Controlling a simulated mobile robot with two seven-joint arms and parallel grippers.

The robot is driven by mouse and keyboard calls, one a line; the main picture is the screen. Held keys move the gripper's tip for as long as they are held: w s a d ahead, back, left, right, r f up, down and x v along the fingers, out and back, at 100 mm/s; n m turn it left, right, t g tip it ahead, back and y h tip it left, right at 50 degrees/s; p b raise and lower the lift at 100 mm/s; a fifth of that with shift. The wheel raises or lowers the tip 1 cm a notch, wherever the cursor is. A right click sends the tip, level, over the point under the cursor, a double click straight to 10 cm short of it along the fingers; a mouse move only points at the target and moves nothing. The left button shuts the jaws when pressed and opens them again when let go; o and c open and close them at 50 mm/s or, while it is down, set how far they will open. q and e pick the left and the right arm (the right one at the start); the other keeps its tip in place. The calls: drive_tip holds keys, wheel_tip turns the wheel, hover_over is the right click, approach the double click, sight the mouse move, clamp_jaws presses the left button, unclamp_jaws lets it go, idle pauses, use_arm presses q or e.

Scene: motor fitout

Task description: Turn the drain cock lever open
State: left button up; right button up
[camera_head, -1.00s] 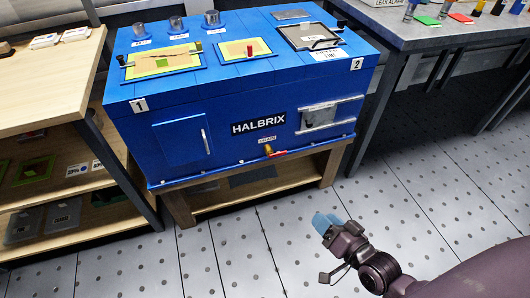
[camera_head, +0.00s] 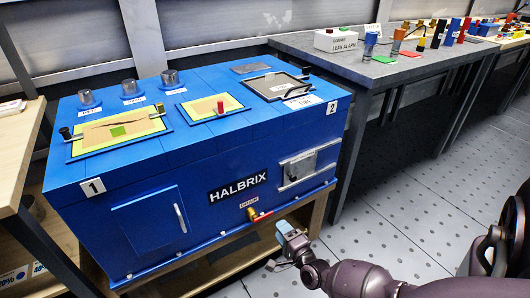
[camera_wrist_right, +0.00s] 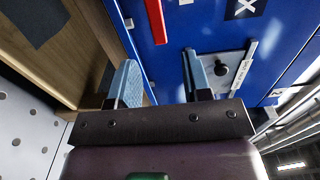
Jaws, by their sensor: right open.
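The drain cock (camera_head: 252,213) is a small brass fitting with a red lever (camera_head: 263,216), low on the front of the blue HALBRIX machine (camera_head: 160,170). The lever points right, along the front, under the small DRAIN label (camera_head: 249,203). My right gripper (camera_head: 283,230), with light blue fingers, is just right of the lever and apart from it. In the right wrist view the gripper (camera_wrist_right: 160,62) is open and empty; the red lever (camera_wrist_right: 155,20) is beyond the fingertips, nearer the left finger. The brass body is not visible there. My left gripper is out of view.
A latch plate (camera_head: 298,165) protrudes from the machine front right of the lever. The wooden stand (camera_head: 225,267) is under the machine. A grey workbench (camera_head: 370,72) is to the right, a wooden shelf (camera_head: 15,150) to the left.

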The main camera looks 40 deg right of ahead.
sight(269, 215)
drive_tip(key=b+x, duration=0.1)
drive_tip(key=x, duration=0.5)
drive_tip(key=shift+w+f, duration=0.2)
drive_tip(key=shift+w, duration=0.15)
drive_tip(key=shift+b+x, duration=0.35)
drive_tip(key=shift+x, duration=0.4)
drive_tip(key=shift+r, duration=0.15)
clamp_jaws()
